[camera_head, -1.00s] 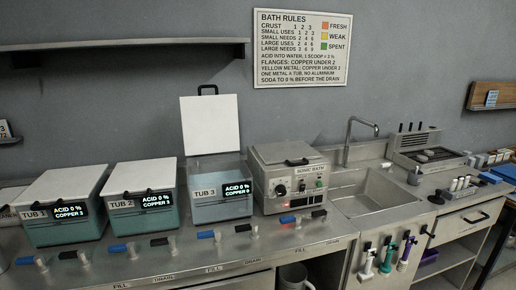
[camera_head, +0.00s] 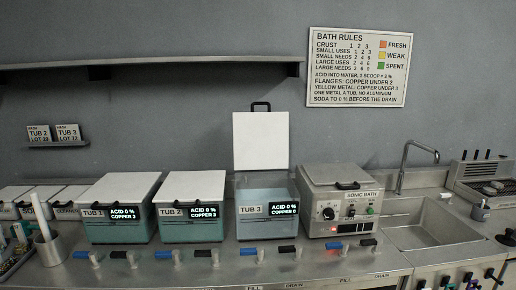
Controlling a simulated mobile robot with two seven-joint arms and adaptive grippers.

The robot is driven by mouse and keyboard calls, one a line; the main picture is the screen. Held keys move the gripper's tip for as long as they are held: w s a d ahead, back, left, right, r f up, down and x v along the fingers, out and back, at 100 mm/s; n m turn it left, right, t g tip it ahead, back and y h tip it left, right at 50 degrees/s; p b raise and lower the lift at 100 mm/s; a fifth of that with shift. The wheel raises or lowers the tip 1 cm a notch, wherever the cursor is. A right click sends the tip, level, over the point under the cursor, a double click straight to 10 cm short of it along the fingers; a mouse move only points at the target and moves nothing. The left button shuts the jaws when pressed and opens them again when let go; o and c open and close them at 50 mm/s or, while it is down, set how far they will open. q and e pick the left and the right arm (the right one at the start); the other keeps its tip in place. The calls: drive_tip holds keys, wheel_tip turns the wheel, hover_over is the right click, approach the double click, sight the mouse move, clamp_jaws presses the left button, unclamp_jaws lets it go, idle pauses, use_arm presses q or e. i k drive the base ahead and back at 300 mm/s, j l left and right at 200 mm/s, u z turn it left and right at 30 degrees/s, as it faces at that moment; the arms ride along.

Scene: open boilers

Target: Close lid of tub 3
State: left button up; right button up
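Tub 3 (camera_head: 266,226) stands on the steel counter between tub 2 and the sonic bath. Its front is blue-grey, with a label and a display reading acid 0 %, copper 0. Its white lid (camera_head: 261,143) stands upright, open, at the back of the tub, with a black handle (camera_head: 261,106) at its top edge. Neither of my grippers is in view.
Tub 1 (camera_head: 118,227) and tub 2 (camera_head: 190,225) have lids shut. The sonic bath (camera_head: 341,206) stands right of tub 3, then the sink (camera_head: 430,229). Valves with blue and black handles line the counter front. A shelf (camera_head: 150,70) hangs above. A grey cup (camera_head: 50,249) stands at left.

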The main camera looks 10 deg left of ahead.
sight(260, 140)
drive_tip(key=i+l+u, duration=0.5)
drive_tip(key=l+u, duration=0.4)
drive_tip(key=l, duration=0.65)
